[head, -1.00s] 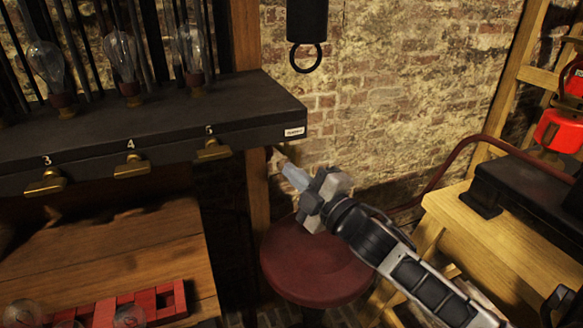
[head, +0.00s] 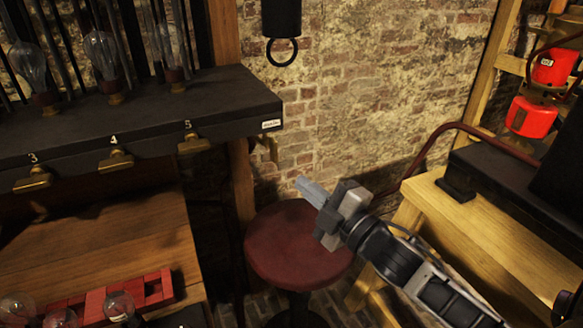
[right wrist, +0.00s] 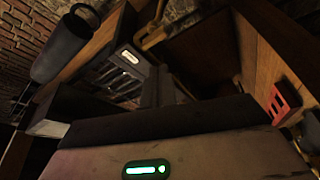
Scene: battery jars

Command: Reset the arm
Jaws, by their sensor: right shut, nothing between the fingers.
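My right gripper (head: 312,192) comes in from the lower right of the head view. Its fingers are together and hold nothing. It hangs in the air in front of the brick wall, over the back of a round red stool (head: 290,245). In the right wrist view the gripper's dark body fills the lower middle, with a small green light on it. My left gripper is in neither view.
A black shelf (head: 220,95) with numbered brass switches and glass bulbs is at left. Below it a wooden table (head: 110,250) carries a red rack (head: 150,285) with bulbs. A yellow wooden bench (head: 435,200) with a black block stands at right, near red jars (head: 530,118).

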